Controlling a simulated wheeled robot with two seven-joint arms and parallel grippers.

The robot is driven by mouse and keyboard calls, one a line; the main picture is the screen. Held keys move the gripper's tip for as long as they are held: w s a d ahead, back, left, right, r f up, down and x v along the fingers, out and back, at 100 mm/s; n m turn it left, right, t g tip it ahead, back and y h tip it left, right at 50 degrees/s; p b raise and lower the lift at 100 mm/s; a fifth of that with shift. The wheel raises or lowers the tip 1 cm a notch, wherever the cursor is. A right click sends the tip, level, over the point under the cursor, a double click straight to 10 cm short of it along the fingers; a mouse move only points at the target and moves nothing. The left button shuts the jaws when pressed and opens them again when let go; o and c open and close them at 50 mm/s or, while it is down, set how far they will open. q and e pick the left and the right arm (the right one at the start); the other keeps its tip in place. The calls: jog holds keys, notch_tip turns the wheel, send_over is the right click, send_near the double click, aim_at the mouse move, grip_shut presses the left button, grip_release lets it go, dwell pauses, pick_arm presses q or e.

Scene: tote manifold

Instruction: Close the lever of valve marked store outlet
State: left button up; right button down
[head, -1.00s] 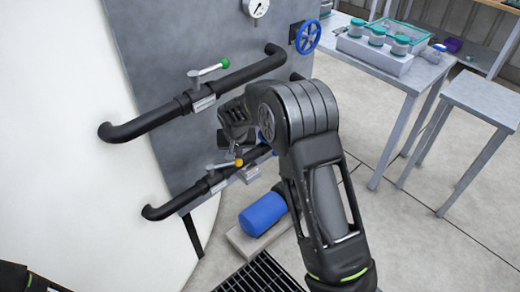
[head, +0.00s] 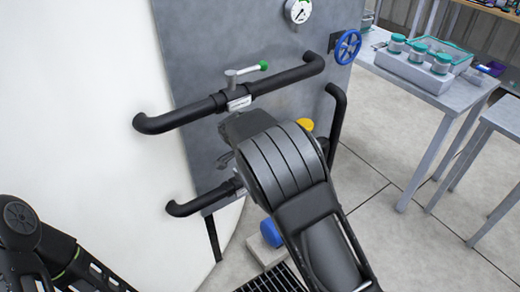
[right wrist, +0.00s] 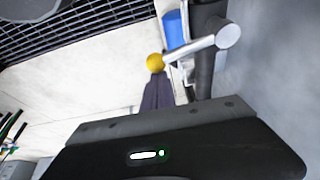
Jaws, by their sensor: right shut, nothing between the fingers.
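The lower valve's silver lever (right wrist: 195,46) with its yellow ball knob (right wrist: 155,62) shows in the right wrist view, pointing out across the dark pipe (right wrist: 206,70). My right gripper (right wrist: 157,84) is shut and empty, its fingertips close to the knob; I cannot tell whether they touch. In the head view my right arm hides this lever and the fingertips. The upper valve's lever (head: 246,69), with a green knob, sits above the upper pipe (head: 190,114). The valve markings are too small to read. Part of my left arm shows at lower left, its gripper out of frame.
A grey panel (head: 195,50) carries the pipes, a gauge (head: 298,11) and a blue handwheel (head: 348,46). A yellow object (head: 305,124) shows behind my right arm. A blue cylinder (head: 271,233) lies below. Tables (head: 440,98) stand right, with open floor between.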

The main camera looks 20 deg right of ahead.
jog(key=shift+s+a+m, duration=0.2)
jog(key=shift+a+m, duration=0.1)
jog(key=shift+m, duration=0.1)
jog(key=shift+s+a, duration=0.35)
jog(key=shift+a, duration=0.25)
jog(key=shift+r, duration=0.1)
jog(key=v, duration=0.7)
jog(key=shift+r, duration=0.25)
jog(key=shift+a, duration=0.1)
